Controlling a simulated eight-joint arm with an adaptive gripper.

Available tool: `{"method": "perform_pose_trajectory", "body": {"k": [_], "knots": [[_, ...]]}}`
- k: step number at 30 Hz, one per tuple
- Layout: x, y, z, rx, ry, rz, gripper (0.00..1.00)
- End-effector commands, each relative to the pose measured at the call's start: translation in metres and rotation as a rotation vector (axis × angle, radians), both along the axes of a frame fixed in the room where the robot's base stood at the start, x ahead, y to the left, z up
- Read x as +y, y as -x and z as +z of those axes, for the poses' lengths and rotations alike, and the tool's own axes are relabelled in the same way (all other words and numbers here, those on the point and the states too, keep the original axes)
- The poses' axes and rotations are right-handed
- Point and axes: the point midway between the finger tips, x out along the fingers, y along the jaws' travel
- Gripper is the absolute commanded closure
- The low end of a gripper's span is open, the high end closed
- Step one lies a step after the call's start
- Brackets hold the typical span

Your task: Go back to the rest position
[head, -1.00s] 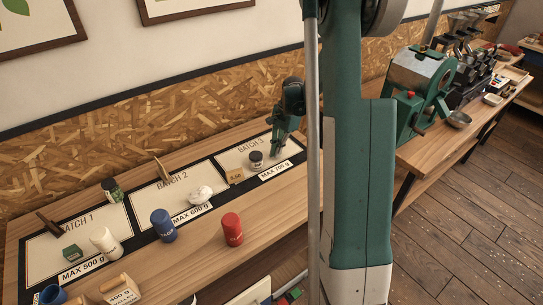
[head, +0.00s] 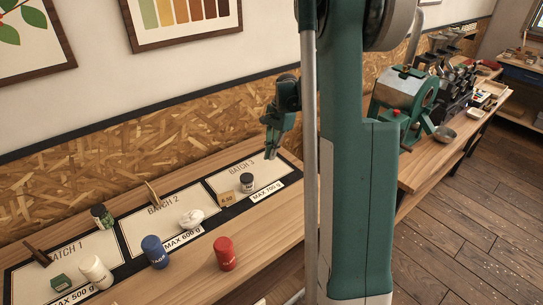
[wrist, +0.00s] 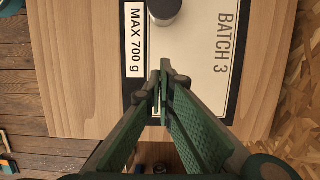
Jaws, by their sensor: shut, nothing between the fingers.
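My gripper (head: 271,153) hangs above the far right part of the Batch 3 mat (head: 222,179) in the head view, fingers pointing down. Its fingers (wrist: 161,73) are together and empty in the wrist view. A small dark jar (head: 247,183) stands on the Batch 3 mat, apart from my gripper. The jar also shows at the top edge of the wrist view (wrist: 164,10), partly cut off.
A red canister (head: 225,254) and a blue canister (head: 155,252) stand near the table's front. A white crumpled lump (head: 190,218) lies on the Batch 2 mat. A green roaster (head: 403,100) stands on the right-hand bench. The chipboard wall (head: 150,145) is behind the table.

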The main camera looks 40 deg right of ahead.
Motion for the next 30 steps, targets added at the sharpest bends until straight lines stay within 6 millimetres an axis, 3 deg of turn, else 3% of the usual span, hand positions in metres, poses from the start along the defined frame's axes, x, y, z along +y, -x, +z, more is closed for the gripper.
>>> {"method": "perform_pose_trajectory", "body": {"k": [17,23,30], "knots": [[0.007,0.001,0.006,-0.009,0.007,0.017,1.0],[0.027,0.005,0.024,-0.039,0.03,0.074,1.0],[0.065,0.015,0.055,-0.096,0.075,0.185,1.0]]}}
